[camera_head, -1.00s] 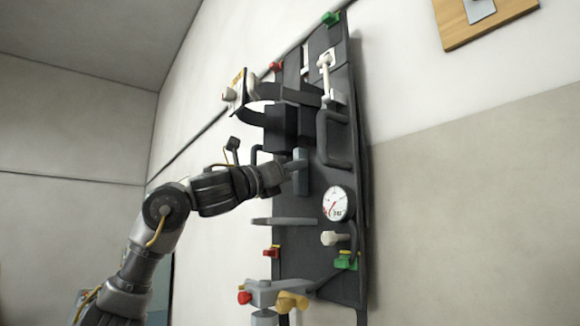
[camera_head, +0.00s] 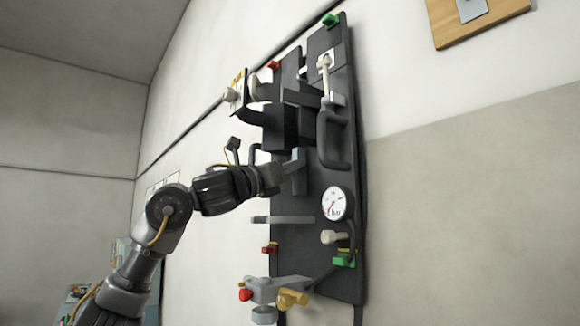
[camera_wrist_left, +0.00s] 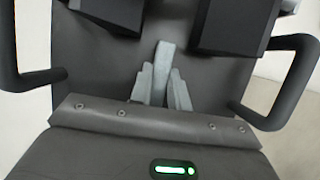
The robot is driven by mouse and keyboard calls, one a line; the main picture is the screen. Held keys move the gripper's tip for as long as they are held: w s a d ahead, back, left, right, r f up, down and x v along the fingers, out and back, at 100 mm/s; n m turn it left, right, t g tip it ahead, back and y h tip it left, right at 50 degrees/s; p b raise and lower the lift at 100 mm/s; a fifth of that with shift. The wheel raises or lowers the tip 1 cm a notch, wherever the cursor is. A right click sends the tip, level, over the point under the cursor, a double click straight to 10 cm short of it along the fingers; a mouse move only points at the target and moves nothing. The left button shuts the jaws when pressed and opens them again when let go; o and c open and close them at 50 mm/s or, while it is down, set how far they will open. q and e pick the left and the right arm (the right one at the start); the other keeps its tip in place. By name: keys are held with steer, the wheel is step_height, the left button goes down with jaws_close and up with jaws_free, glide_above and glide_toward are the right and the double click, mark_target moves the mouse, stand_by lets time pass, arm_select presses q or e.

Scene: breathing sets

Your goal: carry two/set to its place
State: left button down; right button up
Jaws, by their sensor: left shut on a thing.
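The set is a tall dark grey backplate (camera_head: 318,262) with a round gauge (camera_head: 335,203), black handles (camera_head: 335,140) and coloured knobs. It appears upright with a slight tilt, in front of the wall. My left gripper (camera_head: 294,173) is shut on a grey-blue upright grip at the set's middle. In the left wrist view the grip (camera_wrist_left: 160,70) stands between the two fingers of my left gripper (camera_wrist_left: 160,90), with a black handle on either side. The fingers partly hide the plate. My right gripper is not in view.
A wooden board (camera_head: 452,32) with a metal plate is on the wall at upper right. A blue-grey panel with small coloured items (camera_head: 78,292) shows at lower left, partly behind my arm. The beige wall (camera_head: 470,220) at right is bare.

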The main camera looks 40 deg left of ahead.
arm_select(q)
steer(key=shift+s+f+b, duration=0.2)
steer(key=shift+f+b, duration=0.4)
steer(key=shift+f, duration=0.15)
stand_by(0.3)
stand_by(0.4)
steer(key=c, duration=1.6)
jaws_free()
steer(key=o, duration=0.3)
steer(key=shift+s+d, duration=0.1)
steer(key=shift+s, duration=0.05)
steer(key=shift+o, duration=0.2)
steer(key=shift+w+f, duration=0.2)
steer(key=shift+f, duration=0.15)
steer(key=shift+s+f+b, duration=0.15)
steer(key=shift+b, duration=0.2)
steer(key=b+v, duration=0.4)
steer(key=v, duration=0.6)
steer(key=shift+s+r+b, duration=0.3)
steer(key=shift+s+b, duration=0.05)
steer(key=shift+s, duration=0.05)
